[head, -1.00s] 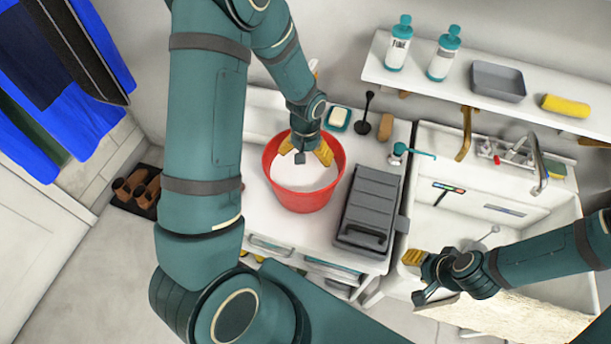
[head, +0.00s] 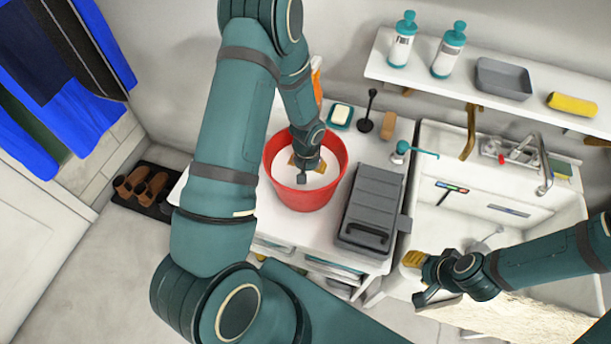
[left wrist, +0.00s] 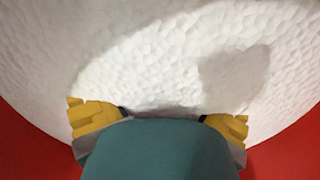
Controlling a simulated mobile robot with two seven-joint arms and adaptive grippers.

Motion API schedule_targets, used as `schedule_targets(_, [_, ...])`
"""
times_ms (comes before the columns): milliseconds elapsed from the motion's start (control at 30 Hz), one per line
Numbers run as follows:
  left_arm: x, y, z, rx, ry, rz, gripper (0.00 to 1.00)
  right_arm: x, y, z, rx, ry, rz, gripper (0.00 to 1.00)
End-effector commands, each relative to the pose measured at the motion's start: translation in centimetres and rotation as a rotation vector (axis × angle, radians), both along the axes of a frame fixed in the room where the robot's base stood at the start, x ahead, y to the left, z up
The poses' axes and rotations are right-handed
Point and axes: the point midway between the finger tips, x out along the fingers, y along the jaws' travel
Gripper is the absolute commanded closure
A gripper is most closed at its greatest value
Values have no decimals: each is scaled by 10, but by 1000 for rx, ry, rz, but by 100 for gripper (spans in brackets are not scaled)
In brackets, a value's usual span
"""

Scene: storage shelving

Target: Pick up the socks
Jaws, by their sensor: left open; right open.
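I cannot make out any socks in these views. My left gripper (head: 306,168) reaches down into a red bucket (head: 305,198) on the white counter. The bucket holds a white, bumpy mass (left wrist: 165,60), which fills most of the left wrist view. There my left gripper (left wrist: 162,118) is open, with its yellow fingertips apart, close over the white surface and with nothing visible between them. The bucket's red wall (left wrist: 290,155) shows at the lower corners. My right gripper (head: 418,279) is open and empty in front of the sink.
A grey case (head: 370,205) stands right of the bucket, beside the sink (head: 470,215). A soap dish (head: 340,117) and a brush (head: 388,126) lie behind. A wall shelf (head: 450,90) holds bottles. Brown shoes (head: 142,187) sit on the floor at left.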

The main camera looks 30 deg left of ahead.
Motion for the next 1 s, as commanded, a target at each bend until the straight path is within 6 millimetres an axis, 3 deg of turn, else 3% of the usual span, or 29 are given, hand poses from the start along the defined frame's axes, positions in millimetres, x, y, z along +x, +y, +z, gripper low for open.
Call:
schedule_targets(67, [0,0,0,0,0,0,6,0,0,0,0,0,0,53])
schedule_targets(100, [0,0,1,0,0,0,12,0,0,0,0,0,0,53])
schedule_targets(300, [0,0,1,0,0,0,80,0,0,0,0,0,0,53])
schedule_targets(367, [0,0,1,0,0,0,80,0,0,0,0,0,0,53])
schedule_targets(400, [0,0,1,0,0,0,85,0,0,0,0,0,0,53])
schedule_targets(667, [1,0,7,0,-2,0,85,0,0,1,0,-1,0,53])
schedule_targets(1000, [1,0,68,0,-4,0,85,2,0,8,-2,-6,-4,53])
